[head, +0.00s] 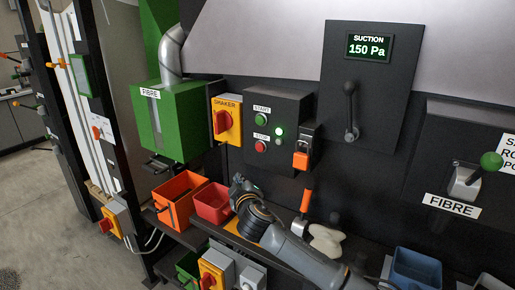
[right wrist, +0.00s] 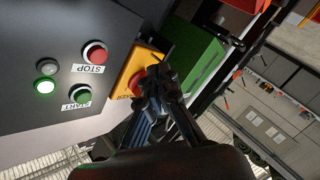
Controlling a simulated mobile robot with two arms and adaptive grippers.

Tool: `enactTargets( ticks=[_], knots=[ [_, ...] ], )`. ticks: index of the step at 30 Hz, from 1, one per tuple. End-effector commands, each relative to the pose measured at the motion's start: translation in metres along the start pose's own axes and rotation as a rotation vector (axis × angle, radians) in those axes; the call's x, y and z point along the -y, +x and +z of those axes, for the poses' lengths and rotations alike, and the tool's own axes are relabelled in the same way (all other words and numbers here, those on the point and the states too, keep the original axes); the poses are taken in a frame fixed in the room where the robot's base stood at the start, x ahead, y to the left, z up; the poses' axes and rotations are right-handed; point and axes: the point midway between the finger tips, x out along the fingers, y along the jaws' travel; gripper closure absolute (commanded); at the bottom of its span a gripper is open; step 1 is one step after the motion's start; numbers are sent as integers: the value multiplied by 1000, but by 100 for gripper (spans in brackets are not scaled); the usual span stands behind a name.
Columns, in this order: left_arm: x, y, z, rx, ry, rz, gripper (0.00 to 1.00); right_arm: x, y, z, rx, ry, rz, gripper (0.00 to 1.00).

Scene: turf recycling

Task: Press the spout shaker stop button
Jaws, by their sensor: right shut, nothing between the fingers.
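The red stop button (head: 261,146) sits under the green start button (head: 262,120) on a dark control box (head: 292,104). In the right wrist view the picture is turned over, and the red stop button (right wrist: 95,53) shows next to its STOP label. The green start button (right wrist: 80,93) is also there. A green lamp (head: 279,131) on the box is lit. My right gripper (head: 238,183) is below and slightly left of the box, apart from the button. In the wrist view its fingers (right wrist: 160,75) are shut and empty. My left gripper is not in view.
A yellow SHAKER switch (head: 227,121) with a red knob is left of the box. An orange padlock (head: 301,158) hangs at its right. Orange (head: 178,198) and red (head: 211,203) bins and an orange-handled tool (head: 305,203) are on the shelf near my right arm.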

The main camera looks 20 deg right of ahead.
Motion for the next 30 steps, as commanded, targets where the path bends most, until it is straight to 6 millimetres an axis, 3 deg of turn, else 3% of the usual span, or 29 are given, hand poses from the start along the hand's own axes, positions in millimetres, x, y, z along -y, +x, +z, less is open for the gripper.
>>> enactTargets(
  ticks=[3, 9, 22, 30],
  knots=[
    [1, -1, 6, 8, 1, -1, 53, -22, 0, -23, -36, -16, 39, 100],
    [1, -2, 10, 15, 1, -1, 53, -34, -1, -35, -57, -26, 64, 100],
    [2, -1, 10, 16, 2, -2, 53, -37, 2, -32, -56, -27, 64, 100],
    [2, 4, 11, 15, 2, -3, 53, -55, 26, -16, -54, -29, 64, 100]
  ],
)
